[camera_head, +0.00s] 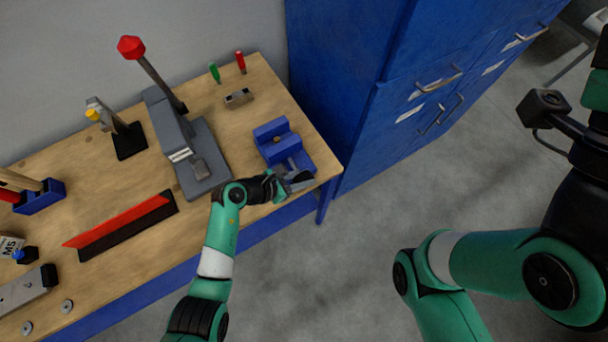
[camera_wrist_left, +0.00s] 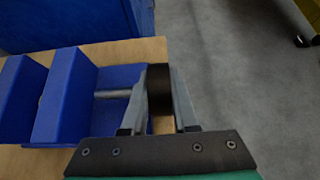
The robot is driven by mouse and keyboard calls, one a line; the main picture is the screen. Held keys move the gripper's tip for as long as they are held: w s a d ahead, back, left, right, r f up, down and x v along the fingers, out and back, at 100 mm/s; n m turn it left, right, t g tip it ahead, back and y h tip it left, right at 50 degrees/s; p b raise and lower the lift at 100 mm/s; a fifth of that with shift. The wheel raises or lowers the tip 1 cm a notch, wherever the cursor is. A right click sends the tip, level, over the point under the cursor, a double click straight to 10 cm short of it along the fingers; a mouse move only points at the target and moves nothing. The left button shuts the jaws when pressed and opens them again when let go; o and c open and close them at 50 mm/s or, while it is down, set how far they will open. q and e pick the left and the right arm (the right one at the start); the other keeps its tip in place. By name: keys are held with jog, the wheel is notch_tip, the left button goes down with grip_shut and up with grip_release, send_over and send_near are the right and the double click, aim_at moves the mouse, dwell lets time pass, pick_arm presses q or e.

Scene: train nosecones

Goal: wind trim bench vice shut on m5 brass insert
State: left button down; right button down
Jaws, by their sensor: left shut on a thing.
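The blue bench vice (camera_head: 270,131) stands near the right end of the workbench. A small brownish piece (camera_head: 277,139), probably the brass insert, shows between its jaws; whether both jaws touch it I cannot tell. In the left wrist view the two blue jaws (camera_wrist_left: 62,95) stand at the left, with a grey screw rod (camera_wrist_left: 112,93) running right to a black handle knob (camera_wrist_left: 159,88). My left gripper (camera_head: 299,180) is at the front of the vice. Its fingers (camera_wrist_left: 160,95) are shut on the black knob, one on each side. My right gripper does not show.
A grey press with a red-knobbed lever (camera_head: 172,125) stands left of the vice. A blue cabinet (camera_head: 345,80) rises beyond the bench's right edge. Open floor (camera_head: 360,220) lies in front.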

pick_arm(q)
jog(key=c, duration=0.7)
grip_release()
jog(key=shift+s+a+r+p, duration=0.15)
jog(key=shift+a+r+p, duration=0.15)
jog(key=shift+r, duration=0.05)
jog(key=p+v, duration=0.3)
jog(key=v, duration=0.7)
jog(key=shift+s+a+r, duration=0.1)
jog(key=shift+s+a, duration=0.15)
jog(key=shift+a, duration=0.05)
